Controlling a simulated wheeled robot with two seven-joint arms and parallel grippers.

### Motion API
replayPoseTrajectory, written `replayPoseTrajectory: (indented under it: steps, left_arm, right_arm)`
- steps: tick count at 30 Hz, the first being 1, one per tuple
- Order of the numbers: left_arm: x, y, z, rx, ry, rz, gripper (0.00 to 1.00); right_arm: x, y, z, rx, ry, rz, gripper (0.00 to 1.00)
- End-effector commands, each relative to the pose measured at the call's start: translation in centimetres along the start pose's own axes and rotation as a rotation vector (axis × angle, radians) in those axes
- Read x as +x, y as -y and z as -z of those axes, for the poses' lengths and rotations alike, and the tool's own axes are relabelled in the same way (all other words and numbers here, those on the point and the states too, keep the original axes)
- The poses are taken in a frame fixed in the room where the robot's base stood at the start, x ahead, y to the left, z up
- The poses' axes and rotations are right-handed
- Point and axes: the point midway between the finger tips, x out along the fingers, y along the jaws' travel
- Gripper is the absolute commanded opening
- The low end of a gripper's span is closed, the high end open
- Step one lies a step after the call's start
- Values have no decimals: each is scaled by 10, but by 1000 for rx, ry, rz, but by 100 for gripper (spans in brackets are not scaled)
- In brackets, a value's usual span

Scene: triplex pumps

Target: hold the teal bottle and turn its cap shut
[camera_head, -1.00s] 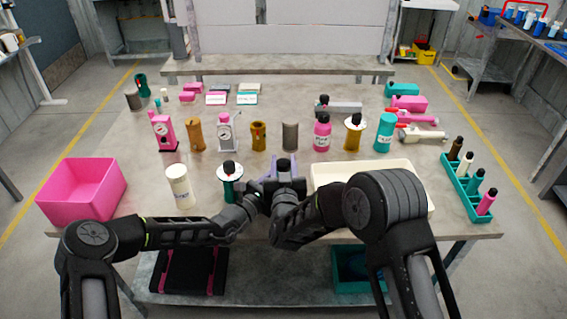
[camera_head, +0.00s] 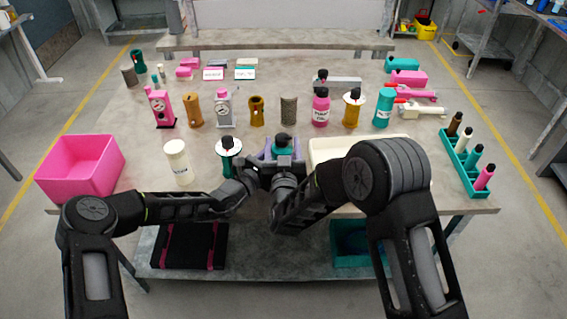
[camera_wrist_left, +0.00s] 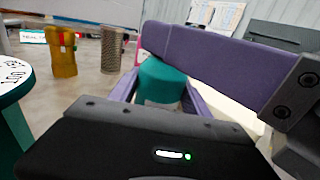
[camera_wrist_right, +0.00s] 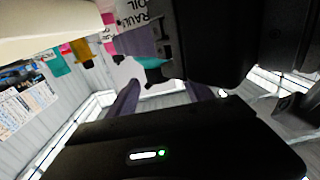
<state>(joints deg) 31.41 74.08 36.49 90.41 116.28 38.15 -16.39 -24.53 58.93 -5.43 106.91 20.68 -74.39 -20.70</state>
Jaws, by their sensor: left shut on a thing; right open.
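The teal bottle (camera_head: 285,152) stands near the front middle of the table, with a dark cap (camera_head: 281,140) on top in the head view. My left gripper (camera_head: 268,158) is shut around the bottle. In the left wrist view the teal bottle (camera_wrist_left: 161,82) sits between purple fingers. My right gripper (camera_head: 288,172) is open, close in front of the bottle and overlapping its lower part in the head view. In the right wrist view a bit of teal (camera_wrist_right: 152,64) shows beyond the spread purple fingers. I cannot tell how far the cap is turned.
A green bottle with a white disc (camera_head: 229,146) and a cream cylinder (camera_head: 177,160) stand left of the grippers. A cream tray (camera_head: 318,143) lies close on the right. A pink bin (camera_head: 80,170) is at the left edge. Several bottles and pumps stand in a row behind.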

Motion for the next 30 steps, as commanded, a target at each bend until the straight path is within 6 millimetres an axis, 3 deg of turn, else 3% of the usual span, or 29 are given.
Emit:
replayPoseTrajectory:
  steps: [6, 12, 18, 30]
  left_arm:
    - [0, 0, 1, 0, -1, 0, 0]
    - [0, 0, 1, 0, -1, -1, 0]
    - [0, 0, 0, 0, -1, -1, 0]
    - [0, 0, 0, 0, 0, -1, 0]
  right_arm:
    - [-48, 4, 0, -4, 0, 9, 59]
    - [-75, 4, -2, -4, 4, 9, 59]
    - [-86, 1, -1, -1, 1, 3, 59]
    - [-88, 0, 0, 1, 0, -1, 59]
